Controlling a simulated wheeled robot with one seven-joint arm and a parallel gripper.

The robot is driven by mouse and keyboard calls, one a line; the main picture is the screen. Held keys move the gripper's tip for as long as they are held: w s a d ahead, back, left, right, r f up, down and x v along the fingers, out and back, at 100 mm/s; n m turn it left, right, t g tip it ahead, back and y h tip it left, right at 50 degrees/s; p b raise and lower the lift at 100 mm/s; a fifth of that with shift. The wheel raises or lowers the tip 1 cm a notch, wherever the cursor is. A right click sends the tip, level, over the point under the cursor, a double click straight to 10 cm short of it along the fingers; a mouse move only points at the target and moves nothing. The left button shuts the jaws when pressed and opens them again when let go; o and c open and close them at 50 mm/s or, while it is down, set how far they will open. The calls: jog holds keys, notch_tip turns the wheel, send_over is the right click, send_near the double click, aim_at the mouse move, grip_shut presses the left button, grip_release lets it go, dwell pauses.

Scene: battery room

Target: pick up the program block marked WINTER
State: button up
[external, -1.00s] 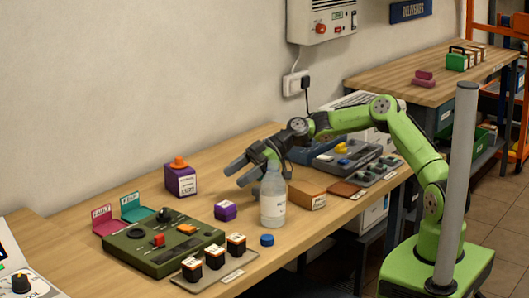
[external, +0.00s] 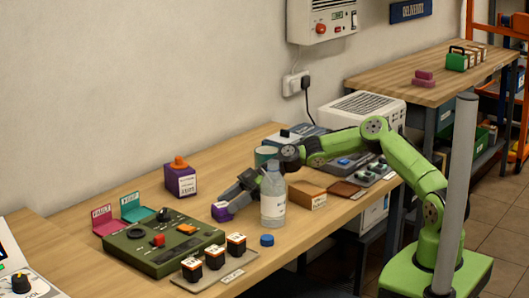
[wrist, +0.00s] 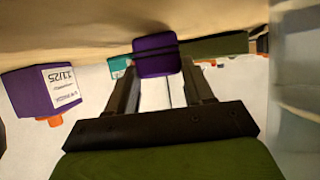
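My gripper (external: 234,200) is low at this block, reaching in from the right. In the wrist view, the purple block (wrist: 155,58) lies at the fingertips. The two dark fingers of my gripper (wrist: 158,72) are spread apart, with the block filling most of the gap; I cannot tell whether they touch it. Three black blocks with orange, white-labelled tops (external: 212,258) stand on a tray; their markings are too small to read.
A clear bottle (external: 273,200) stands close in front of my gripper, with a blue cap (external: 267,240) near it. A larger purple box with an orange top (external: 180,180) is behind. A green control panel (external: 150,245) lies left. A brown box (external: 307,195) stands right.

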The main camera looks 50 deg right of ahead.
jog(key=shift+c, duration=1.4)
